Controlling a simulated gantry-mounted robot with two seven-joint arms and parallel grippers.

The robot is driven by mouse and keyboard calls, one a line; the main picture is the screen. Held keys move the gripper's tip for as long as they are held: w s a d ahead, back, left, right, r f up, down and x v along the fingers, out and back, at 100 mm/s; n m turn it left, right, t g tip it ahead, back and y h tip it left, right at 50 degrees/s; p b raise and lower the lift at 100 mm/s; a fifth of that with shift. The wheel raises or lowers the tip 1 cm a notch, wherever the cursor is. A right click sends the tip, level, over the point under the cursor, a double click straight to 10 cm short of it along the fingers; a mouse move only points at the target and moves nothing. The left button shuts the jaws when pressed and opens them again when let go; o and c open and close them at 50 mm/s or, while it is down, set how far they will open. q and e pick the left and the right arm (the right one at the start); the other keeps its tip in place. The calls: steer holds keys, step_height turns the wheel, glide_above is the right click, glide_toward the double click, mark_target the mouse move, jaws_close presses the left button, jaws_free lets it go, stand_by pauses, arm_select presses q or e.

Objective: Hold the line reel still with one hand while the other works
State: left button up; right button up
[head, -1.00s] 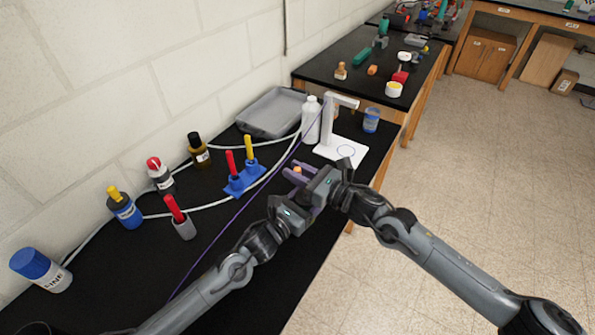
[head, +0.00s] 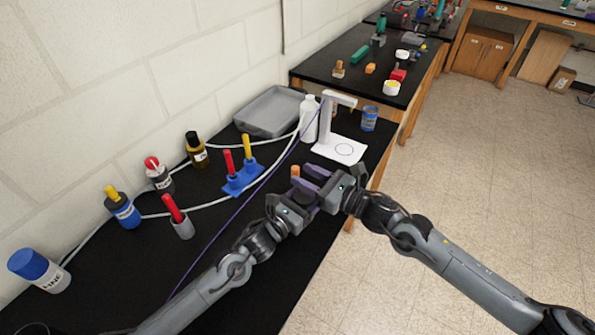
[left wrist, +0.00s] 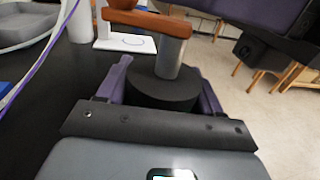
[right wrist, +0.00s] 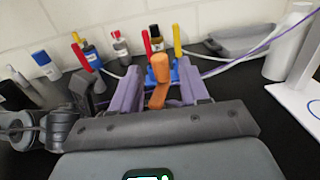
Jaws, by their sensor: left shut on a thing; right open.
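The line reel shows in the left wrist view as a round black body (left wrist: 165,90) with a grey post and an orange crank arm (left wrist: 150,24) on top. My left gripper (head: 294,200) is shut on the black body, one purple finger on each side. The crank's orange knob (head: 295,170) stands up beside the grippers in the head view. My right gripper (head: 307,178) is open, its fingertips just right of the knob. In the right wrist view the knob (right wrist: 160,68) appears between the open fingers, with clear gaps. The reel body is mostly hidden in the head view.
A blue rack with red and yellow sticks (head: 242,178), several bottles and a grey tray (head: 270,112) stand along the wall. Purple line and white cable cross the black bench.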

mark_target(295, 167)
steer(key=v, duration=0.8)
stand_by(0.4)
steer(key=x, duration=1.2)
steer(key=shift+r, duration=0.35)
steer(key=shift+c, duration=0.4)
jaws_close()
